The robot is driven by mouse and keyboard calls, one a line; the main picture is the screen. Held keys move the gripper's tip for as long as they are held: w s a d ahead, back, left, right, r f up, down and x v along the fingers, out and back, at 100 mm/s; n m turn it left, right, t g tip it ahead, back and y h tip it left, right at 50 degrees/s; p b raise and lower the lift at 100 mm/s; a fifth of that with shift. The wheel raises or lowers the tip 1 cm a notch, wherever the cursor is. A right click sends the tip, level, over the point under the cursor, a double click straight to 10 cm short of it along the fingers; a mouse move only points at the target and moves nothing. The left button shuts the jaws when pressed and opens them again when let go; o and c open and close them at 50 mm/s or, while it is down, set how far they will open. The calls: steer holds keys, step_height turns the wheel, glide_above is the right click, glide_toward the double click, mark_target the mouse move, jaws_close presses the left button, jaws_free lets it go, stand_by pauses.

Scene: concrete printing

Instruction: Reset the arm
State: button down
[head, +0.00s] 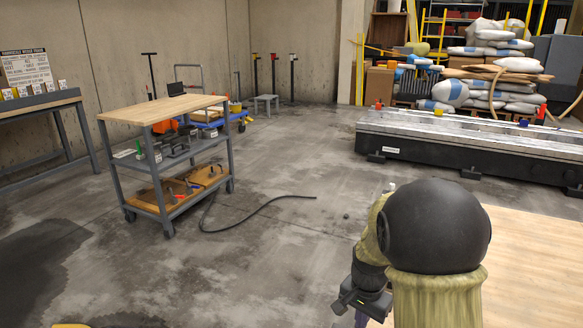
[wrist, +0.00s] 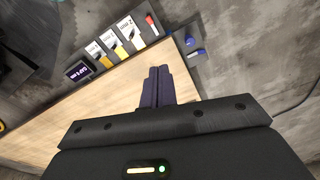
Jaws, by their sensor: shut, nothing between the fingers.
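My arm stands at the lower right of the head view, with its black and olive links in front of a wooden table top. My gripper (head: 361,318) hangs at the arm's left side, and its fingers run down to the bottom edge of the head view. In the wrist view my gripper (wrist: 158,72) shows two dark purple fingers pressed together, with nothing between them. They point past the wooden table top (wrist: 100,110) toward its edge. I cannot tell the height of the fingertips above the table.
A row of labelled holders (wrist: 122,38) lines the table edge, with blue items (wrist: 195,48) beside it. A wheeled cart (head: 150,112) stands at left, and a black hose (head: 255,212) lies on the floor. A long low machine bed (head: 450,150) is at back right. The middle floor is mostly clear.

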steer(key=s+a+r+n+t+p, duration=0.1)
steer(key=s+r+n, duration=0.3)
steer(key=s, duration=0.2)
steer(key=s+r+n+t+p, duration=0.1)
steer(key=s+r+n+p, duration=0.2)
steer(key=s, duration=0.4)
step_height(320, 180, up, 38)
steer(key=n+p, duration=0.1)
steer(key=p, duration=3.5)
steer(key=shift+w+p, duration=0.2)
steer(key=shift+p, duration=0.2)
steer(key=shift+a, duration=0.1)
steer(key=shift+w, duration=0.1)
